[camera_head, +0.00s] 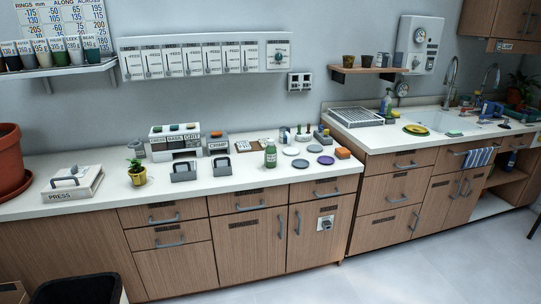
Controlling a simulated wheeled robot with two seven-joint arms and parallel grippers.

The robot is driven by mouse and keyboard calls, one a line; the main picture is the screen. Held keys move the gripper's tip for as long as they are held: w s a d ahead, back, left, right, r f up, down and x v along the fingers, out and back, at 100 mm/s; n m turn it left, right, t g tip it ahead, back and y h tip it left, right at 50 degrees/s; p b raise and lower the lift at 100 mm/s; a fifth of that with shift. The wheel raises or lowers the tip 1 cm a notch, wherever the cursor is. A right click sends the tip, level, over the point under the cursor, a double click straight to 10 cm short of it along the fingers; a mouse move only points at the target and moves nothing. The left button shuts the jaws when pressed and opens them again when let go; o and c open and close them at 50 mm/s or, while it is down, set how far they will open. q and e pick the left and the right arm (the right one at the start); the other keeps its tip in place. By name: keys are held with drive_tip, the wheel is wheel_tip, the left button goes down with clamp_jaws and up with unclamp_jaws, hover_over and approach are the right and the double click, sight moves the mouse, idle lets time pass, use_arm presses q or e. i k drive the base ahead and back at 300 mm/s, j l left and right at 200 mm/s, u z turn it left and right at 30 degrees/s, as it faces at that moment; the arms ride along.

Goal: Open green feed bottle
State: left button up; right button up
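A green feed bottle (270,153) stands upright on the white counter (240,181), right of the grey handled holders and near the counter's front edge. Its top looks pale, but it is too small to tell whether it is capped. Neither of my grippers is in view, and nothing touches the bottle.
A grey handled holder (222,166) and a yellow potted plant (137,174) stand left. A press (73,183) is at far left. The floor (400,275) is clear.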

sight(270, 153)
drive_tip(key=i+l+u, duration=0.3)
drive_tip(key=i+l, duration=0.15)
drive_tip(key=l, duration=0.15)
drive_tip(key=i+l+u, duration=0.15)
drive_tip(key=l, duration=0.2)
drive_tip(key=i+l+u, duration=0.1)
drive_tip(key=l, duration=0.25)
drive_tip(key=i, duration=0.1)
